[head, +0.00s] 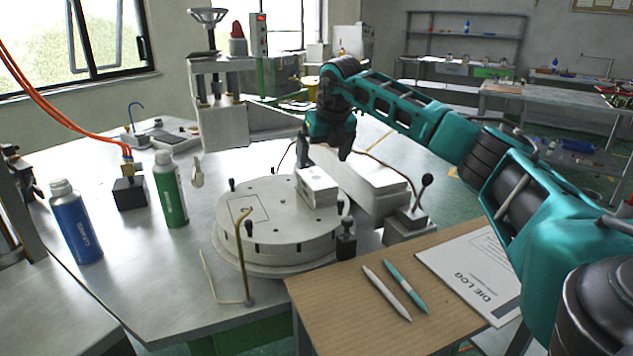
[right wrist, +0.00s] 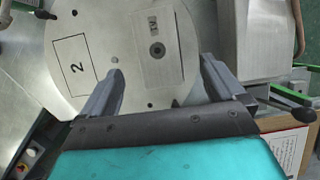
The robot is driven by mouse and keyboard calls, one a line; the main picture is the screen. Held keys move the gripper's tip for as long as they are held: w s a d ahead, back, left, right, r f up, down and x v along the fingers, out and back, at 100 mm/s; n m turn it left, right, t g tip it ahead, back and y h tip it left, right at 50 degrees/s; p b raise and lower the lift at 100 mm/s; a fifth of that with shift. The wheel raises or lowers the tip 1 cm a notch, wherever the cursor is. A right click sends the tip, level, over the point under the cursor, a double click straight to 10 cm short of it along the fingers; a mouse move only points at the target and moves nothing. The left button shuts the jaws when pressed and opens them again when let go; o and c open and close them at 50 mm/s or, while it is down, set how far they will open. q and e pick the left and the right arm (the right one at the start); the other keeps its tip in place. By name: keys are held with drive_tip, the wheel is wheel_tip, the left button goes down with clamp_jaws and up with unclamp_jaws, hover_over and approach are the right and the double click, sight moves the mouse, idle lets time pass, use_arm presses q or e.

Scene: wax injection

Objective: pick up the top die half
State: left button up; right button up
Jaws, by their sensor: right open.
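A pale grey metal block (head: 317,188), which looks like the top die half, sits on the right part of the round plate (head: 262,212). In the right wrist view the block (right wrist: 150,74) is a rectangle with a dark round hole and a small marking. My right gripper (head: 325,152) is open and points down above and just behind the block. In the right wrist view its fingers (right wrist: 162,68) are spread, with the block between and ahead of them. I see no contact. My left gripper does not show.
A bent brass rod (head: 243,262) stands at the plate's front. A lever fixture (head: 408,220) and a grey block (head: 375,188) are to the right. Blue (head: 75,222) and green (head: 170,190) bottles stand left. A brown board (head: 350,320) with two pens lies in front.

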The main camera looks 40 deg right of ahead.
sight(316, 177)
drive_tip(key=x, duration=0.6)
drive_tip(key=shift+w+a+f, duration=0.1)
drive_tip(key=shift+w+f, duration=0.1)
drive_tip(key=shift+c, duration=0.2)
drive_tip(key=c, duration=1.2)
drive_tip(key=shift+r, duration=0.1)
drive_tip(key=shift+c, duration=0.5)
